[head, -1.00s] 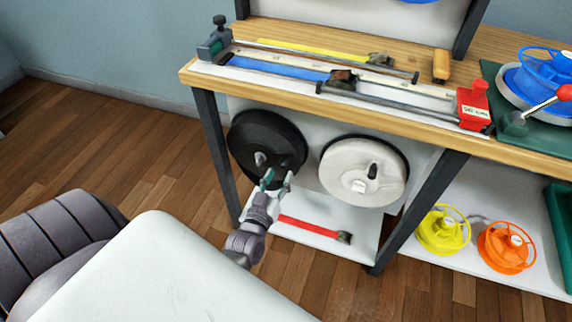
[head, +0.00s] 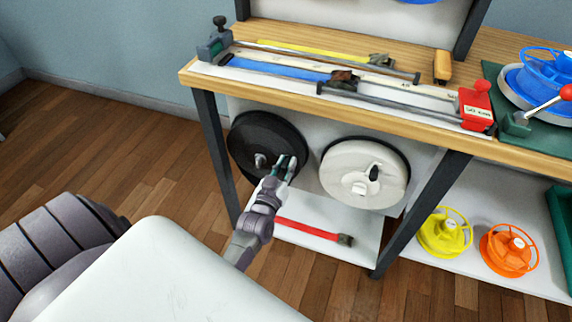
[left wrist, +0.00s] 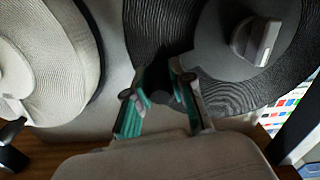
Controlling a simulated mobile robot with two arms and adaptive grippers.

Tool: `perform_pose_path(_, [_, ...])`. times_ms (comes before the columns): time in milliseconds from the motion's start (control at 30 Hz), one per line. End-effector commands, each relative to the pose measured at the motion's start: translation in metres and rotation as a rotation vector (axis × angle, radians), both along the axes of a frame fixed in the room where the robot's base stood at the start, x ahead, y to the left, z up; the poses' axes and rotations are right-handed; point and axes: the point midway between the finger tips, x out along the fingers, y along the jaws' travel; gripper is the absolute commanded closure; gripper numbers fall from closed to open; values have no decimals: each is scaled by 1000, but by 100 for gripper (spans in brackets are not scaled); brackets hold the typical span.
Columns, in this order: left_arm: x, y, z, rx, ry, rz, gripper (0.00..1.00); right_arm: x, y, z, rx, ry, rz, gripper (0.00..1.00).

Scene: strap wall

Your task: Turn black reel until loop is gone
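The black reel (head: 247,138) hangs upright under the bench, with a grey lever (head: 262,160) at its hub. In the left wrist view the black reel (left wrist: 283,75) fills the upper right. My left gripper (head: 286,165) is at the reel's lower right, beside the lever. Its green-padded fingers (left wrist: 162,88) stand apart in the left wrist view, with a small dark shape between them. I cannot tell whether that is a knob on the reel or whether the fingers press on it. I cannot make out a loop. My right gripper is not in view.
A white reel (head: 350,165) hangs close to the right. A red strap (head: 308,229) lies on the shelf below. The bench legs (head: 213,150) flank the reels. The bench top holds a blue strap (head: 275,69) and a red block (head: 475,107).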

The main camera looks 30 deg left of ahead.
Motion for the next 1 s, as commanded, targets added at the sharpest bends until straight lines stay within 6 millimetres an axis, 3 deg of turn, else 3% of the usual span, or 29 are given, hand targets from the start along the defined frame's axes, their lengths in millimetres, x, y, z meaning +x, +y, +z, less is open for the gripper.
perform_pose_path(567, [0,-1,-5,39,12,1,100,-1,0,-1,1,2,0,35])
perform_pose_path(1000, [1,-5,-36,353,89,0,100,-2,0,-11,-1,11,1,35])
